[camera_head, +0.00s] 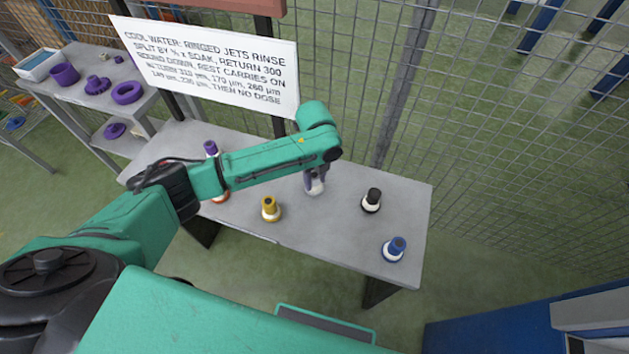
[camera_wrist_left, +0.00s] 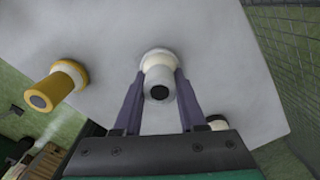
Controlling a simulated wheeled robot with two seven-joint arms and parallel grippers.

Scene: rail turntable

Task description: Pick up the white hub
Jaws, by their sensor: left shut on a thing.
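The white hub (camera_head: 315,188) is near the middle of the grey table, partly covered by my left gripper (camera_head: 314,175) in the head view. In the left wrist view, the white hub (camera_wrist_left: 158,70) has a wide pale base and a dark round end facing the camera. The two purple-grey fingers of my left gripper (camera_wrist_left: 160,92) are closed on its sides. The hub looks upright at the table top; I cannot tell whether it touches the surface. My right gripper is not in view.
On the grey table (camera_head: 340,236) stand a yellow hub (camera_head: 270,209) left of the white one, a black hub (camera_head: 371,200) and a blue hub (camera_head: 394,248) to the right, and a purple-topped one (camera_head: 211,148) behind my arm. A sign (camera_head: 208,62) and mesh fence stand behind.

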